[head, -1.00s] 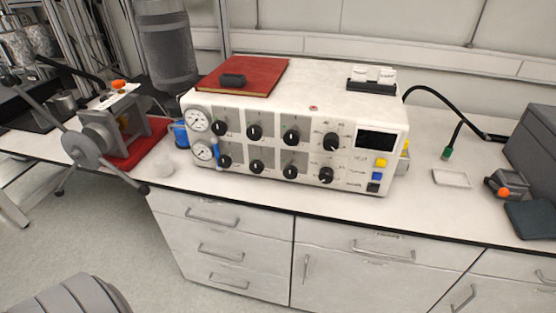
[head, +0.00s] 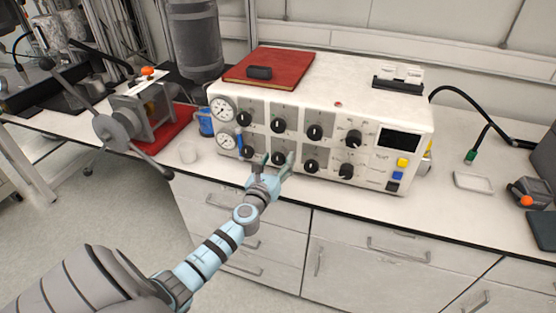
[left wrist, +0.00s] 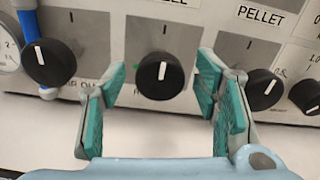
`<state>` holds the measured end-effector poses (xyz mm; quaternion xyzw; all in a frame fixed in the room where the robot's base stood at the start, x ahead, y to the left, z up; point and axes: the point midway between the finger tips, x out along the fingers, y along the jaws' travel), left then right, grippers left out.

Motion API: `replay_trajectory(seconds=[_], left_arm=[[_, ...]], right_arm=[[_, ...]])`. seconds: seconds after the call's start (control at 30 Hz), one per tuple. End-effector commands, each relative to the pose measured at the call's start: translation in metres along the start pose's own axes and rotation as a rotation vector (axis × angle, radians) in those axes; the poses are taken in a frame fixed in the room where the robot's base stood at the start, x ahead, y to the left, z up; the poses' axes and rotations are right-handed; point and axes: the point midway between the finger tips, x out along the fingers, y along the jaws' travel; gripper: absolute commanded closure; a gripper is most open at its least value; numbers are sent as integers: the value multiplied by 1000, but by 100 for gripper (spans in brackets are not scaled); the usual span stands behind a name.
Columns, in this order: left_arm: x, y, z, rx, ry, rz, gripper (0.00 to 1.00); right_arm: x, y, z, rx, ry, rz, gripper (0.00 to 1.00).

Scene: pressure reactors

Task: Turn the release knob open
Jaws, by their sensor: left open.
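A white control box (head: 300,100) carries two rows of black knobs on its front. My left gripper (head: 272,166) is at the lower row, its fingers open on either side of the second knob from the left (head: 279,158). In the left wrist view this knob (left wrist: 160,75) sits between the two teal finger pads of the gripper (left wrist: 160,95), with no clear contact. Its white mark points about straight up. The label below it is mostly hidden by the left finger, so I cannot read whether it says release. My right gripper is not in view.
Neighbouring knobs stand close on the left (left wrist: 49,62) and right (left wrist: 262,90). A blue tube (head: 240,143) runs down beside the gauges (head: 222,109). The counter's front edge lies under my arm.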

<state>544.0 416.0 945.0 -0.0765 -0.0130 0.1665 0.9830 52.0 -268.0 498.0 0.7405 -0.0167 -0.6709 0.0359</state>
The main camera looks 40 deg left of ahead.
Motion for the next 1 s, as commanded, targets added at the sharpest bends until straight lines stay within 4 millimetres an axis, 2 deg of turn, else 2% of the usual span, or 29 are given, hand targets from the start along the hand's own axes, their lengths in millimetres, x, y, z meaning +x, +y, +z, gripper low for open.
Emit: replay_trajectory(seconds=[0.13,0.37,0.7,1.0], left_arm=[[13,0,-1,-1,1,0,44],[14,0,0,-2,1,0,44],[14,0,0,-2,1,0,93],[14,0,-1,-34,2,1,93]], right_arm=[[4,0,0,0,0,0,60],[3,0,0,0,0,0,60],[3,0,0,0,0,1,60],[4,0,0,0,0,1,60]])
